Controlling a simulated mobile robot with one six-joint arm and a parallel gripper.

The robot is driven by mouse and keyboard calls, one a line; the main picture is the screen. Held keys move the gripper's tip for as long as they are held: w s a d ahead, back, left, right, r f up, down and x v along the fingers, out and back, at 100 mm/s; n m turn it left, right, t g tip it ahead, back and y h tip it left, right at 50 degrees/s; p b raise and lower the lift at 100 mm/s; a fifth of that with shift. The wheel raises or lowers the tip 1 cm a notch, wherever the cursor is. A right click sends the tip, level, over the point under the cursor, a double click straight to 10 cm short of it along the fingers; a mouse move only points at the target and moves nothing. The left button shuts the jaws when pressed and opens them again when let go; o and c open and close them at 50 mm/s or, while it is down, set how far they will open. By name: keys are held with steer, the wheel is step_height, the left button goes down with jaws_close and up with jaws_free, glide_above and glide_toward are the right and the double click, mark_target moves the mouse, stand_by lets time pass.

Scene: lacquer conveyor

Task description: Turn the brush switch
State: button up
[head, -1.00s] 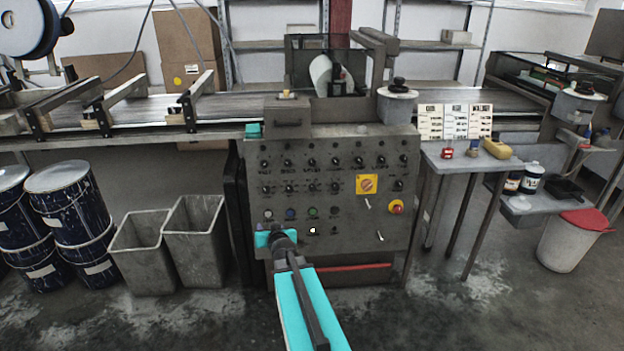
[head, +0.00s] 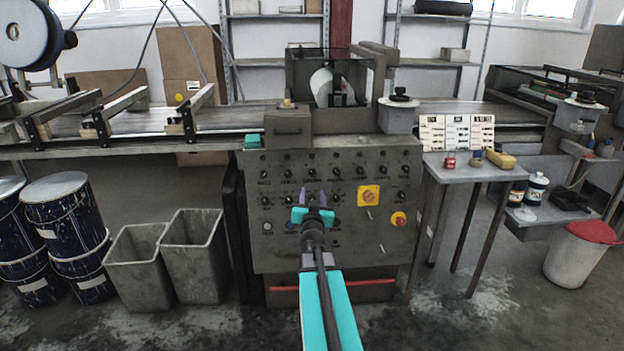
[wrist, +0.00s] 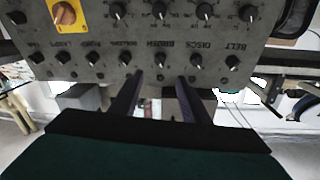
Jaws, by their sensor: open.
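The brush switch (wrist: 159,61) is a small black knob with a pale mark, in the panel row marked BRUSH, DISCS and BELT in the wrist view. In the head view it is the third knob from the left in the upper row (head: 310,172). My gripper (head: 313,195) is open and empty in front of the grey panel (head: 345,245), just below that knob in the picture. In the wrist view my fingertips (wrist: 160,79) stand on either side of the knob's line, and the knob shows beyond them. I cannot tell the remaining distance.
Similar knobs sit close by, including the DISCS knob (wrist: 195,62). A yellow plate with an orange rotary switch (head: 368,196) and a red push button (head: 399,219) are to the right. Grey bins (head: 194,257) stand left, a small table (head: 470,172) right.

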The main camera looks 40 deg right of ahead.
mark_target(312, 174)
steer(key=shift+b+x, duration=0.55)
steer(key=shift+x, duration=6.25)
steer(key=shift+f, duration=0.1)
steer(key=c, duration=1)
steer(key=shift+a, duration=0.15)
steer(key=shift+c, duration=0.3)
